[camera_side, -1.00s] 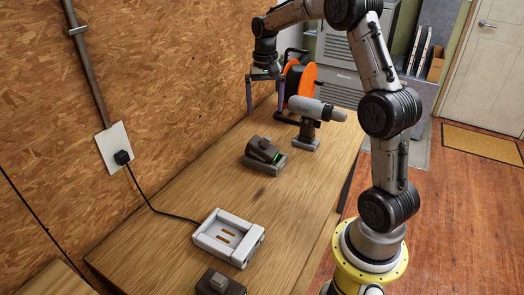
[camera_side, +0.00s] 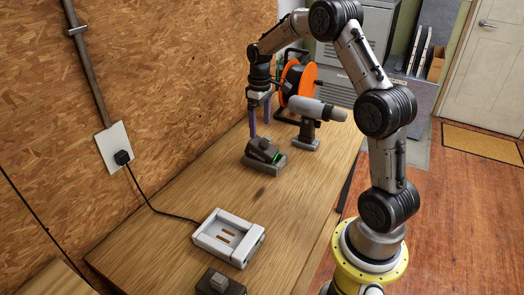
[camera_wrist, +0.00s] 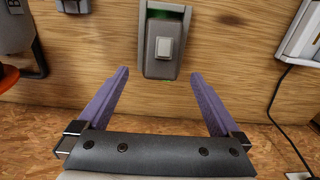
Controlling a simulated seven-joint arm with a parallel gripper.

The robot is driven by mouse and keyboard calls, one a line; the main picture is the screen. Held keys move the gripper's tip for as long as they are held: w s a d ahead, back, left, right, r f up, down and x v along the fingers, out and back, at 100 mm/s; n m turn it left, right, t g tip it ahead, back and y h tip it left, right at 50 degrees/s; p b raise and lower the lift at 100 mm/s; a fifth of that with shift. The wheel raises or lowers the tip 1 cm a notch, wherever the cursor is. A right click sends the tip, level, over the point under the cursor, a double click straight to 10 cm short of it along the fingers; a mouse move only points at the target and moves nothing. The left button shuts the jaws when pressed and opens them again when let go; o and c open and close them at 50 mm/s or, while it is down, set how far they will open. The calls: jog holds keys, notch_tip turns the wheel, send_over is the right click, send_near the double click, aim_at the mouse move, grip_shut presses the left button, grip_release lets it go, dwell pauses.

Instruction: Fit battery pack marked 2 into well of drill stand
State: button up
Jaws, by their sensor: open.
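A dark battery pack (camera_side: 263,149) with a pale raised block and a green part sits in a grey holder or base on the bench; it also shows in the wrist view (camera_wrist: 165,48). No number is readable on it. My gripper (camera_side: 260,129) is open and empty, pointing down just above and behind this pack. In the wrist view, the purple fingers (camera_wrist: 160,73) are spread, with the pack beyond their tips. A grey drill (camera_side: 318,110) stands upright behind the pack. A second dark pack (camera_side: 219,283) is partly cut off at the bottom edge.
A white charger (camera_side: 212,244) with bare contacts in its empty bay lies on the bench (camera_side: 165,248), its black cord running to a wall plug (camera_side: 122,157). An orange reel (camera_side: 300,84) stands behind the drill. Bare wood separates pack and charger.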

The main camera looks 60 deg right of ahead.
aim_at(262, 141)
jog(key=shift+s+a+f, duration=0.1)
jog(key=shift+s+f, duration=0.1)
jog(key=shift+f, duration=1.55)
jog(key=shift+s+a+f, duration=0.1)
jog(key=shift+s+f, duration=0.1)
jog(key=shift+f, duration=1.55)
jog(key=shift+r, duration=0.1)
grip_shut()
